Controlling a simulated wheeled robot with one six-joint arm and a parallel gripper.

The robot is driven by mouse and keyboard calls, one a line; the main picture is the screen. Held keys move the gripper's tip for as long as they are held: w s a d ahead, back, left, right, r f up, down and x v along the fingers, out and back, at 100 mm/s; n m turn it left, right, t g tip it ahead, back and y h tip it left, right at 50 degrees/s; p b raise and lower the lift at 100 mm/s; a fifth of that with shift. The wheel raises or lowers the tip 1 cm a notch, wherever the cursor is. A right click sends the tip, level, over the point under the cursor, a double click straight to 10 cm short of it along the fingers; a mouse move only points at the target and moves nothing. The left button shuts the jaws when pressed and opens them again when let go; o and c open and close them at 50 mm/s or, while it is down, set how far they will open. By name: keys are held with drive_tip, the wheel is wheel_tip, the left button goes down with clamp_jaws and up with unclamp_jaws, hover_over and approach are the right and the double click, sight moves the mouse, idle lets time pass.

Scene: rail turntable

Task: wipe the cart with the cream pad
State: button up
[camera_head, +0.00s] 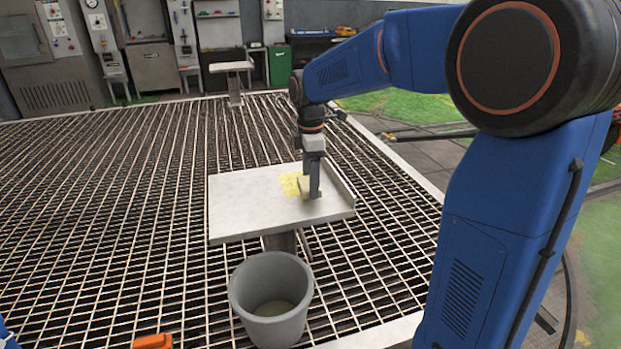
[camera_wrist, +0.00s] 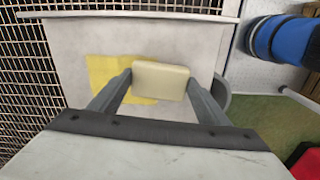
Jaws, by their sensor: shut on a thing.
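The cart (camera_head: 240,212) is a pale grey flat top on a post, with a raised lip along its right side. A yellow patch (camera_head: 289,183) lies on its surface, and it also shows in the wrist view (camera_wrist: 102,75). My gripper (camera_head: 311,190) is over the cart's right half, pointing down. In the wrist view its fingers are shut on the cream pad (camera_wrist: 160,80), a small rounded block. The pad is at or just above the cart top beside and partly over the yellow patch; I cannot tell whether it touches. In the head view, my gripper partly hides the pad.
A grey bucket (camera_head: 271,300) with some liquid in it stands just in front of the cart. An orange object (camera_head: 153,341) is at the bottom edge. The floor around is metal grating. Another small table (camera_head: 232,67) stands farther back.

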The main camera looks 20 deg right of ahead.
sight(307, 176)
drive_tip(key=shift+f, duration=0.85)
drive_tip(key=shift+w, duration=0.15)
drive_tip(key=shift+w+r, duration=0.1)
drive_tip(key=shift+w, duration=1.5)
drive_tip(key=shift+w+f, duration=0.2)
drive_tip(key=shift+w, duration=4.9)
drive_tip(key=shift+a, duration=0.8)
drive_tip(key=shift+s+r, duration=0.2)
drive_tip(key=shift+s, duration=1.25)
drive_tip(key=shift+s+f, duration=0.15)
drive_tip(key=shift+s, duration=2)
